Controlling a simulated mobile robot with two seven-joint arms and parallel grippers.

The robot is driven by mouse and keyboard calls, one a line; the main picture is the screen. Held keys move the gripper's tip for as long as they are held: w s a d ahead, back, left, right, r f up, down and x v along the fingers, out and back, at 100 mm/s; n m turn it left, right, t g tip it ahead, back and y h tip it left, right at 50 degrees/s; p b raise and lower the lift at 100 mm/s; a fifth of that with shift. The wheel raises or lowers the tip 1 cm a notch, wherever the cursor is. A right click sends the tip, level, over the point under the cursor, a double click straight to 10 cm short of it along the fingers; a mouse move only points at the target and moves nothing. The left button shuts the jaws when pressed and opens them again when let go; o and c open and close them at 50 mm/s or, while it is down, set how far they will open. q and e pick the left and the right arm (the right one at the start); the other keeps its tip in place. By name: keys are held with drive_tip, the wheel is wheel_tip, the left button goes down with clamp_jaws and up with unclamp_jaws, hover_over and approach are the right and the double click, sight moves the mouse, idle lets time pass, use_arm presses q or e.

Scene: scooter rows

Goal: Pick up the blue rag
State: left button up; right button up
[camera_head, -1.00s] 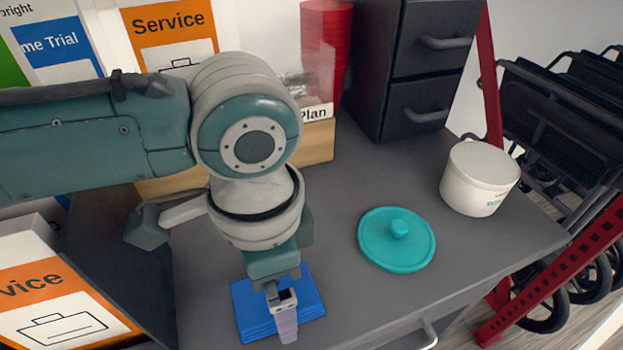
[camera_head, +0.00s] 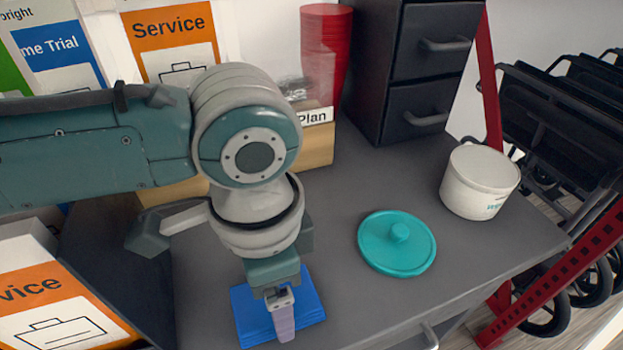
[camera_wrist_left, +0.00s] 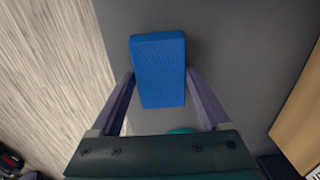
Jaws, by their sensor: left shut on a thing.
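The blue rag (camera_head: 306,296) is a flat, folded rectangular block at the front of the grey worktop, below my left arm. My left gripper (camera_head: 282,312) points down over it, and one pale purple finger shows in front of the rag. In the left wrist view, the rag (camera_wrist_left: 158,68) lies between the two fingers of my left gripper (camera_wrist_left: 160,78), which are shut on it from both sides. I cannot tell whether the rag is clear of the worktop. My right gripper is not in view.
A teal lid (camera_head: 397,243) lies on the worktop (camera_head: 350,200) right of the rag, with a white tub (camera_head: 479,183) beyond it. A black drawer unit (camera_head: 415,75), red cups (camera_head: 326,45) and a wooden box (camera_head: 317,146) stand behind. The worktop between rag and lid is clear.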

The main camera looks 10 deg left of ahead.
use_arm(q)
wheel_tip(320, 180, up, 20)
drive_tip(key=p, duration=0.6)
drive_tip(key=o, duration=0.8)
drive_tip(key=c, duration=0.6)
drive_tip(key=shift+c, duration=0.2)
